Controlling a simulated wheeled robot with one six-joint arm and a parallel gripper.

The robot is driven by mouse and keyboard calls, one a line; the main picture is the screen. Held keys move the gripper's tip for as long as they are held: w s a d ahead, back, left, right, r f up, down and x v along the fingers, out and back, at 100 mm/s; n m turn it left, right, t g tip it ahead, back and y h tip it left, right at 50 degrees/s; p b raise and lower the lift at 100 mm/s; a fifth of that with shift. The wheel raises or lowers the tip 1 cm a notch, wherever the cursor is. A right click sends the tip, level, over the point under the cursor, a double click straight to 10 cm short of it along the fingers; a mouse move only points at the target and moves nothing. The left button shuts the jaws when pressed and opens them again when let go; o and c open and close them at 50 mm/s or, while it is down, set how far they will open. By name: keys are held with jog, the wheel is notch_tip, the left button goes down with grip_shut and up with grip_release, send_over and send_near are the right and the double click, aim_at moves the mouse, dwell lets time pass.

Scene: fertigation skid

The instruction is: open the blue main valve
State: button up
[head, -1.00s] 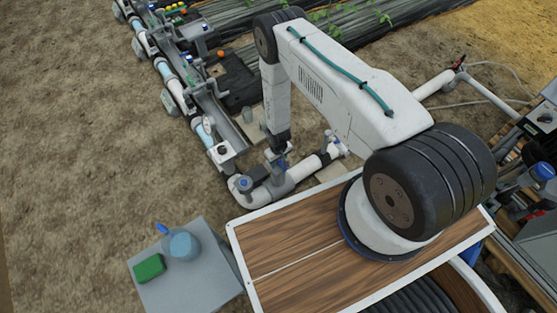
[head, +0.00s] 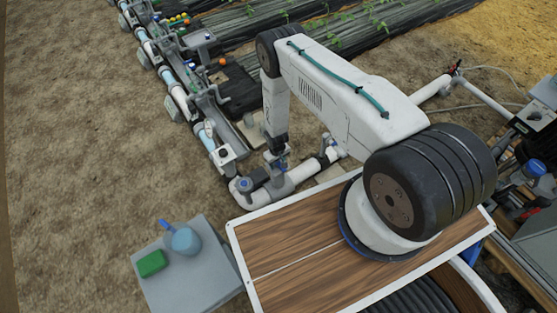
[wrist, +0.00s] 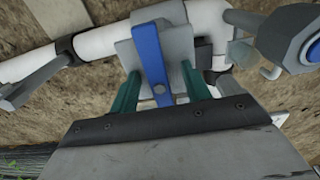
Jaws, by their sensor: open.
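The blue main valve shows in the wrist view as a long flat blue lever (wrist: 150,60) on a grey valve body, set on white pipe. In the head view its small blue part (head: 281,165) shows just below my wrist, partly hidden. My gripper (wrist: 159,82) is open, with one green finger on each side of the lever. The lever lies between the fingers, with a gap visible on both sides. I cannot tell how deep the fingers reach. In the head view my gripper (head: 275,155) is small and mostly hidden at the pipe.
A grey pipe fitting with a blue-faced cap (wrist: 314,48) stands close on the right in the wrist view. Bare soil lies left of the pipe line.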

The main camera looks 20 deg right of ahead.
aim_at(284, 171)
jog(key=shift+s+f, duration=0.25)
jog(key=shift+f, duration=0.3)
jog(key=shift+g, duration=0.6)
jog(key=s, duration=0.3)
jog(key=s+f, duration=0.1)
jog(key=s, duration=0.1)
jog(key=shift+s+d, duration=0.3)
jog(key=shift+s, duration=0.05)
jog(key=shift+t, duration=0.3)
jog(key=w, duration=0.2)
jog(key=w+r, duration=0.1)
jog(key=w, duration=0.1)
jog(key=w+r, duration=0.1)
jog(key=w, duration=0.1)
jog(key=shift+w+a+r, duration=0.2)
jog(key=shift+w+a, duration=0.05)
jog(key=shift+w, duration=0.05)
notch_tip(284, 171, up, 4)
jog(key=shift+s+a+f, duration=0.1)
jog(key=shift+s+f, duration=0.05)
